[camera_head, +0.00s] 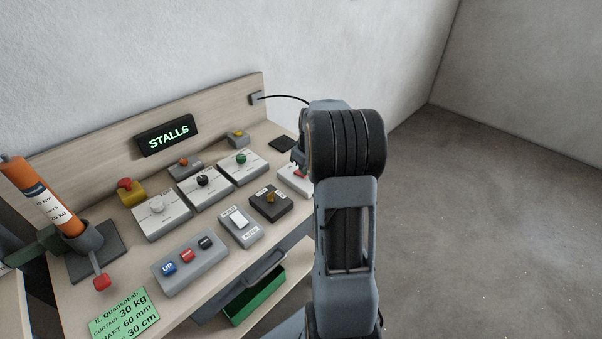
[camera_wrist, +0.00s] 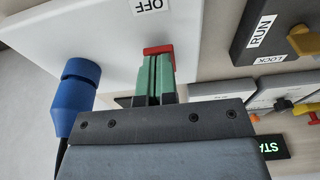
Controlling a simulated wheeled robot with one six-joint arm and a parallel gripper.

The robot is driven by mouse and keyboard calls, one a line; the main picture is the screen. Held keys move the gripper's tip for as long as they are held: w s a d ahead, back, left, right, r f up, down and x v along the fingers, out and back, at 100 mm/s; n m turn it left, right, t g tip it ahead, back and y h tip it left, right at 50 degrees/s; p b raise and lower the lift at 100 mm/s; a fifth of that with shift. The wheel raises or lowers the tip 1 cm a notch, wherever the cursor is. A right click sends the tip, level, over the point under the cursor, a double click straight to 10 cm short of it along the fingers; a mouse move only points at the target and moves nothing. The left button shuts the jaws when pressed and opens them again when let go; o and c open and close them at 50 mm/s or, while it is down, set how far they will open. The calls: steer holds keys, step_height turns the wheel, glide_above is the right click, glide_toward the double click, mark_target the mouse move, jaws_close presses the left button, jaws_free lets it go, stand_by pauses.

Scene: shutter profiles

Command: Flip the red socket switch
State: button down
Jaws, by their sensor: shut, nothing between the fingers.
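The red socket switch (camera_wrist: 158,50) shows in the wrist view on a white socket plate (camera_wrist: 100,32), near an OFF label (camera_wrist: 149,5). My gripper (camera_wrist: 157,60) is shut and empty. Its green fingertips are at the red switch and cover part of it; I cannot tell whether they touch it. A blue plug (camera_wrist: 77,95) sits in the same plate to the left. In the head view, the white socket plate (camera_head: 289,178) is mostly hidden behind my arm at the right end of the bench, and the fingertips cannot be made out.
A dark RUN/LOCK switch box (camera_head: 270,203) with a yellow knob stands beside the socket. Several control boxes, a white rocker box (camera_head: 240,227) and a three-button UP box (camera_head: 190,265) fill the bench. Open floor lies right.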

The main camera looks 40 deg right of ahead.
steer(key=shift+f+b, duration=0.3)
steer(key=shift+f, duration=0.15)
steer(key=shift+r, duration=0.15)
steer(key=shift+r+p, duration=2.6)
steer(key=shift+r, duration=0.9)
